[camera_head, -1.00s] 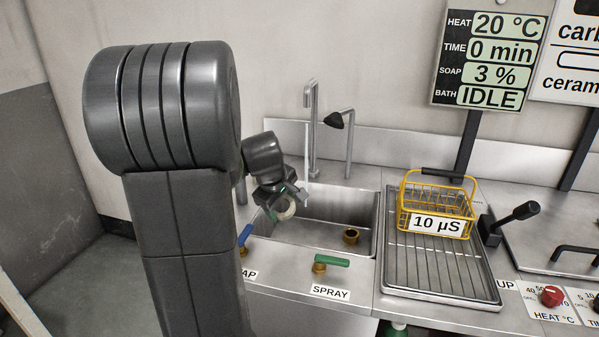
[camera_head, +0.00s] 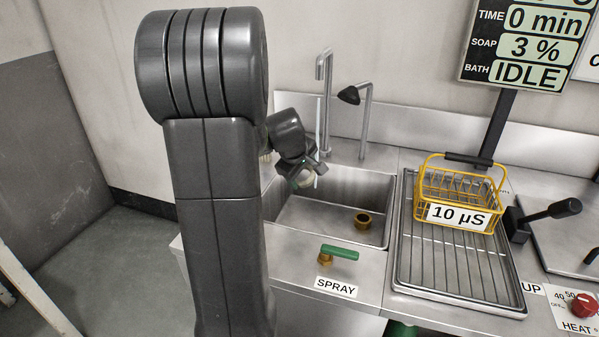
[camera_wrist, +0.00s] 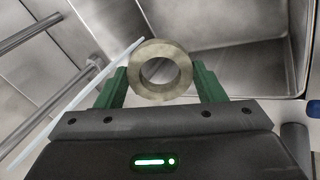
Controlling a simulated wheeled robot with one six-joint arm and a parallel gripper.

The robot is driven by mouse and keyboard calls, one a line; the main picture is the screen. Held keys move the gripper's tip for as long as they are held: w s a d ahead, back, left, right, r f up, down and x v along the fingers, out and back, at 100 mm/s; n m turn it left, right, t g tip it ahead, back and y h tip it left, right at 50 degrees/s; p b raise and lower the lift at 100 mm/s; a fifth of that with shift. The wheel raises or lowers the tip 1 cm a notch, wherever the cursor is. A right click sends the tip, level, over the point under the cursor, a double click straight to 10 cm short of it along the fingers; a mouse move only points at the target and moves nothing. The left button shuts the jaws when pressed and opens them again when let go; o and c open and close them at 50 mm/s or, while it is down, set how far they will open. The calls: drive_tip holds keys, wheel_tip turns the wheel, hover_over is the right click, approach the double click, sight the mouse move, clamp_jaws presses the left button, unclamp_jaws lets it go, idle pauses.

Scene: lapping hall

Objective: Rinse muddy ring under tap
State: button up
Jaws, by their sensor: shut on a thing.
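My gripper (camera_wrist: 158,82) is shut on the ring (camera_wrist: 160,54), with a green finger on each side of it in the wrist view. The ring is a pale, brownish-grey band with an open middle. In the head view, my gripper (camera_head: 303,176) holds the ring (camera_head: 305,181) over the left part of the sink (camera_head: 290,218). The tap (camera_head: 325,95) stands behind it, and a thin pale water stream (camera_head: 318,115) falls close beside my gripper. In the wrist view the stream (camera_wrist: 85,75) passes left of the ring; I cannot tell whether it touches the ring.
A brass drain piece (camera_head: 363,222) stands in the sink. A green spray lever (camera_head: 339,252) is on the front edge. A second spout (camera_head: 365,120) with a black head stands behind. A yellow basket (camera_head: 458,195) sits on the draining rack (camera_head: 450,268) at right.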

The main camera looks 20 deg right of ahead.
drive_tip(key=w+d+f, duration=0.6)
drive_tip(key=w, duration=0.2)
drive_tip(key=shift+w+d+f, duration=0.2)
drive_tip(key=shift+w, duration=0.05)
idle(0.4)
drive_tip(key=shift+s, duration=0.1)
idle(5.4)
drive_tip(key=s+a+r+b, duration=0.1)
drive_tip(key=s+a+r, duration=0.2)
drive_tip(key=s+a, duration=0.2)
drive_tip(key=shift+s, duration=0.6)
